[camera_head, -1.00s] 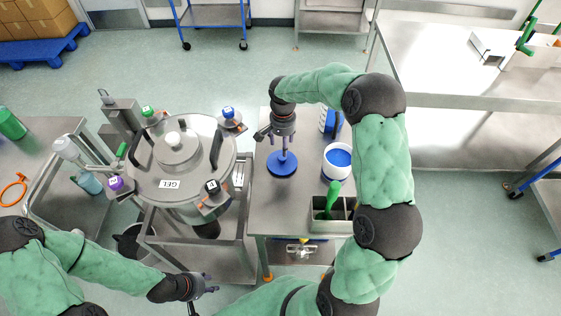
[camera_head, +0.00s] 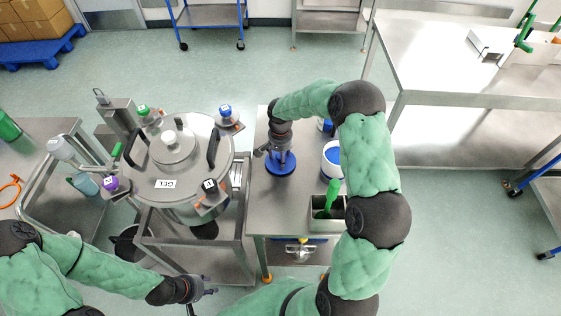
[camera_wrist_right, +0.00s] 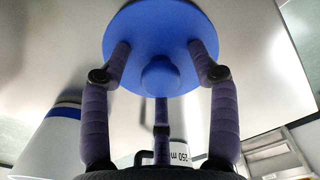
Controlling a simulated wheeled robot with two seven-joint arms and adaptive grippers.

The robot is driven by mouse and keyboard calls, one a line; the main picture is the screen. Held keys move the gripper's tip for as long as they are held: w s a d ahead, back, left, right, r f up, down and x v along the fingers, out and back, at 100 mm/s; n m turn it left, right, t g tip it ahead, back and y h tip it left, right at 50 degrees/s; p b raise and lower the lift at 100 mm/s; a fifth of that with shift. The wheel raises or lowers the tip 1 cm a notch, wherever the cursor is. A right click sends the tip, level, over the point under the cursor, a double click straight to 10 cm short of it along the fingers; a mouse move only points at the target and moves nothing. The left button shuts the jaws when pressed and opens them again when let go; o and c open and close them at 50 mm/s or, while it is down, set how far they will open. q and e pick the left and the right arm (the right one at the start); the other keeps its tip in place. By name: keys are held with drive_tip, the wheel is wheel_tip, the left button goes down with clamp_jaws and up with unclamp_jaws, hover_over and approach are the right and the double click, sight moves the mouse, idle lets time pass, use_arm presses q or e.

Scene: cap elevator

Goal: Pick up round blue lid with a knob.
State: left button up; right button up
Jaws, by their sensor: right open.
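The round blue lid (camera_head: 281,164) lies flat on the steel table, and its knob shows in the right wrist view (camera_wrist_right: 160,75). My right gripper (camera_head: 279,155) points down over the lid. In the right wrist view its fingers (camera_wrist_right: 160,58) are spread around the knob without closing on it; whether they touch the disc I cannot tell. My left gripper (camera_head: 208,286) is low at the front, away from the lid, and its jaw state is too small to tell.
A white tub with blue contents (camera_head: 331,160) stands right of the lid. A steel holder with a green-handled tool (camera_head: 322,226) is at the table's front. A large steel vessel marked GEL (camera_head: 165,195) stands left. The table in front of the lid is clear.

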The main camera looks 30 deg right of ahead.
drive_tip(key=c, duration=1.2)
drive_tip(key=shift+r, duration=0.55)
wheel_tip(320, 180, up, 2)
drive_tip(key=shift+r+p, duration=0.1)
drive_tip(key=shift+p, duration=0.35)
drive_tip(key=s+d+r+p, duration=0.2)
drive_tip(key=s+d+r, duration=0.5)
drive_tip(key=s, duration=0.5)
wheel_tip(320, 180, up, 3)
drive_tip(key=shift+f, duration=0.15)
drive_tip(key=shift+d, duration=0.1)
